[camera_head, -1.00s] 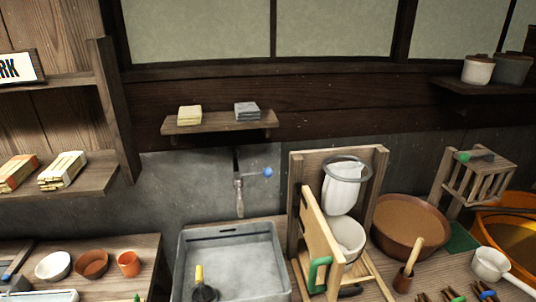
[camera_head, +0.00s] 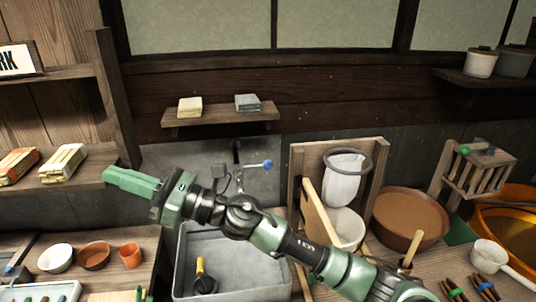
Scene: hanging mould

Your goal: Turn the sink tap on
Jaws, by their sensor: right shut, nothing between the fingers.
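The sink tap (camera_head: 236,151) is on the grey wall panel above the sink. Its lever ends in a blue ball (camera_head: 267,164) that points right. The tap's lower part is hidden behind my right arm. The grey sink (camera_head: 177,272) stands below, partly covered by the arm. My right gripper (camera_head: 112,178) has green fingers; it is shut and empty, pointing left. It is in the picture well left of the tap and the blue ball, apart from both. My left gripper is not in view.
A wooden shelf (camera_head: 221,117) with small stacks is above the tap. A wooden frame with a white cloth bag (camera_head: 343,182) stands right of the sink. A brown bowl (camera_head: 409,217) is farther right. Small bowls (camera_head: 95,256) and a wall shelf (camera_head: 60,184) are left.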

